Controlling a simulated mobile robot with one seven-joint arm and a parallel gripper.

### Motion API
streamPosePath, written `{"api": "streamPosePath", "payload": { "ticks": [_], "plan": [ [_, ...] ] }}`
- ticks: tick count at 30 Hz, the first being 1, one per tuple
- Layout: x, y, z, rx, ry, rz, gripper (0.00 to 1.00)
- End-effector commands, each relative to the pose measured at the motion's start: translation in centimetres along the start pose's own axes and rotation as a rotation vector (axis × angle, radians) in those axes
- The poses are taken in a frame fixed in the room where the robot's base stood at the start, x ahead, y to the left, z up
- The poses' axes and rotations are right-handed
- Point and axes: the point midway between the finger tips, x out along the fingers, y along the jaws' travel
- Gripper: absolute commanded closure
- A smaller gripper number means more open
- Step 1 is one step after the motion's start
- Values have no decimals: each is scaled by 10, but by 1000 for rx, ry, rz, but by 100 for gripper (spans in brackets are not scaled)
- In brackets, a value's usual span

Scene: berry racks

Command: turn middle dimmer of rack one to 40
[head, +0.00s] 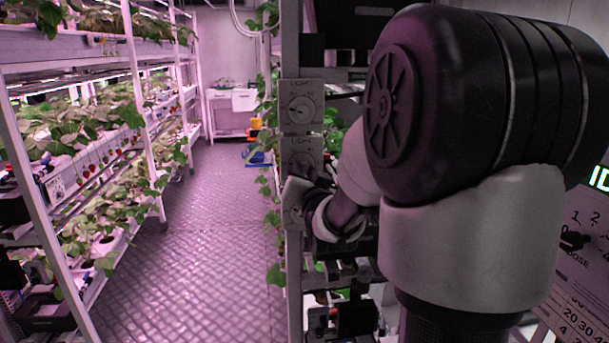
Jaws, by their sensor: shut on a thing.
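The top dimmer (301,110) is a grey plate marked LIGHT with a round knob, on a rack post right of the aisle. The middle dimmer (290,148) is a similar plate just below it, and its lower part is covered by my gripper. My gripper (307,172) is at its knob, shut on it as far as can be seen. The fingertips are small, dark and partly hidden by my wrist. The knob's pointer and the scale numbers of the middle dimmer cannot be read. A pale tilted part below cannot be made out clearly.
My arm fills the right half and hides much of the rack behind it. Planted racks (62,165) line the left side. The aisle floor (190,240) is clear. A dosing panel (580,265) stands at the right edge. A white table (228,104) is at the back.

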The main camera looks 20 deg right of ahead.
Motion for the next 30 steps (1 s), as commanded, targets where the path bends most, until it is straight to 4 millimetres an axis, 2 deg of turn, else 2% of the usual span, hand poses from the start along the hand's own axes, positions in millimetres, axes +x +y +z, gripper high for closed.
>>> {"api": "streamPosePath", "payload": {
  "ticks": [21,30],
  "plan": [
    [0,-1,1,604,17,-8,99],
    [0,-1,0,780,20,-9,99]
  ]
}}
